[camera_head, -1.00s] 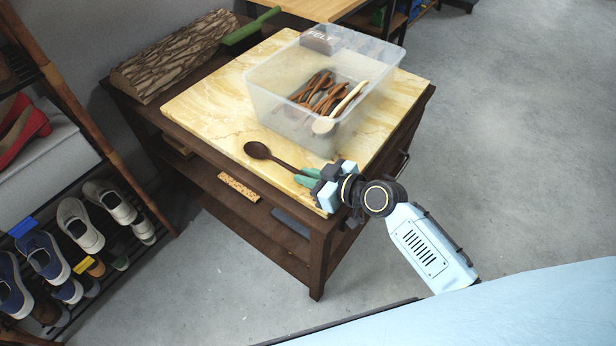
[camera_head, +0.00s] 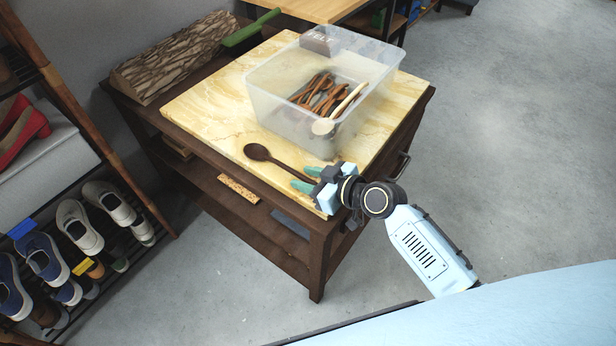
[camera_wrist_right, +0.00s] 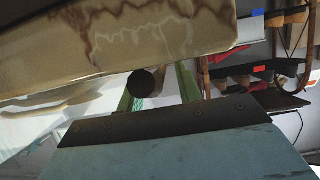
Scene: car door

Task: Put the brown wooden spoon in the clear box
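The brown wooden spoon (camera_head: 257,152) lies on the marbled tabletop in front of the clear box, its bowl to the left and its handle running right toward my right gripper. The clear box (camera_head: 275,108) stands open on the tabletop. My right gripper (camera_head: 306,179) is low at the table's front edge, its green fingers apart on either side of the handle end. In the right wrist view, the spoon's dark round handle end (camera_wrist_right: 146,83) shows between the spread fingers, nearer the left one. My left gripper is out of view.
Several brown spoons (camera_head: 318,92) and a pale spoon (camera_head: 325,126) are in the box, with a dark labelled block (camera_head: 320,42) at its far end. A log (camera_head: 172,57) and a green object (camera_head: 250,28) lie behind. A shoe rack (camera_head: 75,165) stands left.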

